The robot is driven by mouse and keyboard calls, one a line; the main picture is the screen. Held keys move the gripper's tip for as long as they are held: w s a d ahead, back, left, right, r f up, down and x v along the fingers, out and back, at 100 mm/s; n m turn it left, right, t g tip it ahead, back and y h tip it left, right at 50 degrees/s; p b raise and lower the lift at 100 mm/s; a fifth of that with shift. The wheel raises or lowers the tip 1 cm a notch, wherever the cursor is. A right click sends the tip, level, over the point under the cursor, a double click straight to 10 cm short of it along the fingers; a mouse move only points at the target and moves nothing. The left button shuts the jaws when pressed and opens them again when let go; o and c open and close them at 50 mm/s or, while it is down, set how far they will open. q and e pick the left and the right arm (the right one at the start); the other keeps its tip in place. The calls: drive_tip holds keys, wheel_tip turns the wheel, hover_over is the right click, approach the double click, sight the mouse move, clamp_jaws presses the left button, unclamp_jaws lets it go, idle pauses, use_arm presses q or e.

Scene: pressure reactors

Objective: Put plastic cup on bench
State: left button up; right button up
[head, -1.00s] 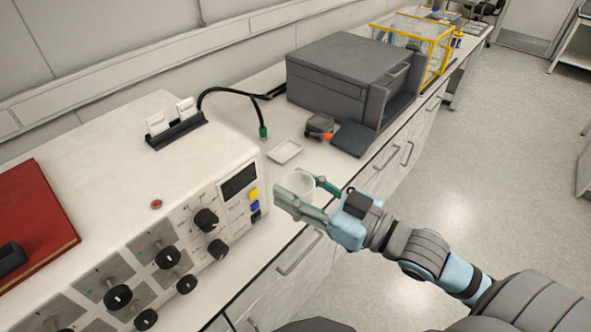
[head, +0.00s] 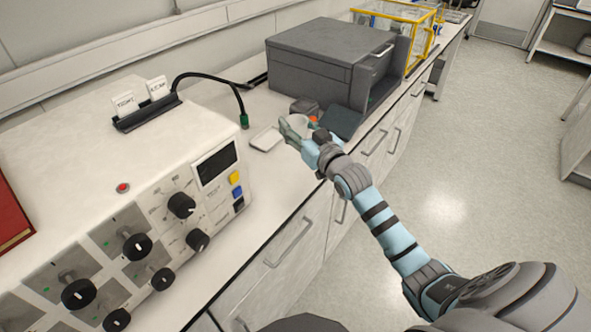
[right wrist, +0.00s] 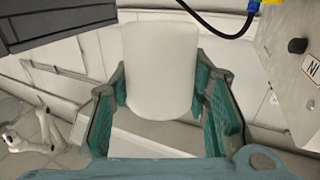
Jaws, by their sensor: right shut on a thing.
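The white plastic cup (head: 299,121) is between the fingers of my right gripper (head: 294,128). In the right wrist view the pale cup (right wrist: 160,65) fills the space between the two green finger pads, and the gripper (right wrist: 162,98) is shut on its sides. The cup looks roughly upright. The gripper is over the white bench (head: 266,190), close to its front edge, in front of the dark grey machine. I cannot tell whether the cup's base touches the bench. My left gripper is not in view.
A small white tray (head: 266,139) lies just left of the cup. A dark grey machine (head: 325,65) with a dark flap (head: 342,122) stands behind and right. A white control box with knobs (head: 150,200) fills the left. Bench between box and tray is bare.

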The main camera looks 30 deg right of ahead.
wheel_tip(320, 180, down, 14)
drive_tip(key=b, duration=0.7)
drive_tip(key=shift+f, duration=0.1)
drive_tip(key=o, duration=1)
drive_tip(key=shift+o, duration=0.2)
